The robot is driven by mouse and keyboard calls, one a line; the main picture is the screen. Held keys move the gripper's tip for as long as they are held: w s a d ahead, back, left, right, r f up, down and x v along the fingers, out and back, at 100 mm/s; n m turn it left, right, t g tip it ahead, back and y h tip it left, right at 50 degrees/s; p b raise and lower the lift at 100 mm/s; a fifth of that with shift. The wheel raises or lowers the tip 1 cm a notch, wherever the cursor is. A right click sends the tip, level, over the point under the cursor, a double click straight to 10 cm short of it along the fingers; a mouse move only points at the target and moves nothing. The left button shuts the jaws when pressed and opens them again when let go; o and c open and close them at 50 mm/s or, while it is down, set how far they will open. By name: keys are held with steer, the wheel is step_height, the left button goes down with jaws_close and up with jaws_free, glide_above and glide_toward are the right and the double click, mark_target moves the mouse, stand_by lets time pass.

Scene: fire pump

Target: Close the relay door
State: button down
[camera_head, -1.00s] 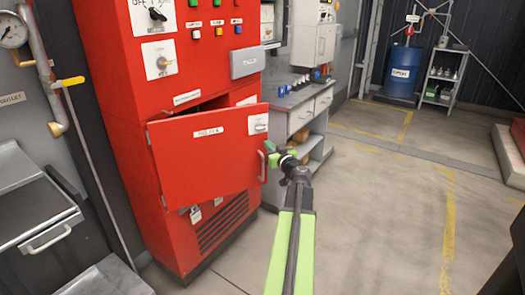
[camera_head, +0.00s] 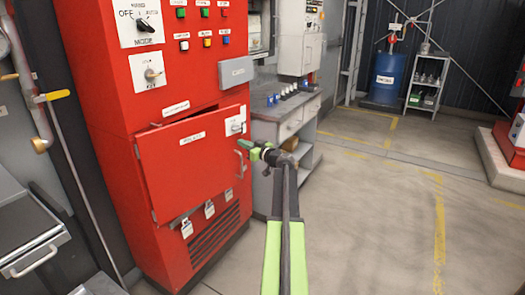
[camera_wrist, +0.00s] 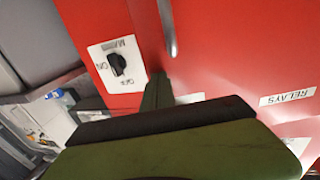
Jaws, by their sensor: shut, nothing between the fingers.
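My gripper (camera_wrist: 157,95) there reaches toward the door face beside the handle.
The red cabinet (camera_head: 85,50) carries switches and buttons above the door. A grey workbench (camera_head: 290,115) with drawers stands just right of it. A grey unit (camera_head: 30,235) is at the left. The floor (camera_head: 370,220) to the right is clear.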

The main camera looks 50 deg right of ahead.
steer(key=w+n+y, duration=0.1)
steer(key=w+y, duration=0.1)
steer(key=w, duration=0.9)
steer(key=shift+w+d+r, duration=0.2)
steer(key=shift+d+r, duration=0.05)
steer(key=shift+d, duration=0.15)
steer(key=s+d, duration=0.2)
steer(key=s, duration=1.3)
steer(key=shift+s+f, duration=0.2)
steer(key=shift+f, duration=0.05)
steer(key=shift+d, duration=0.1)
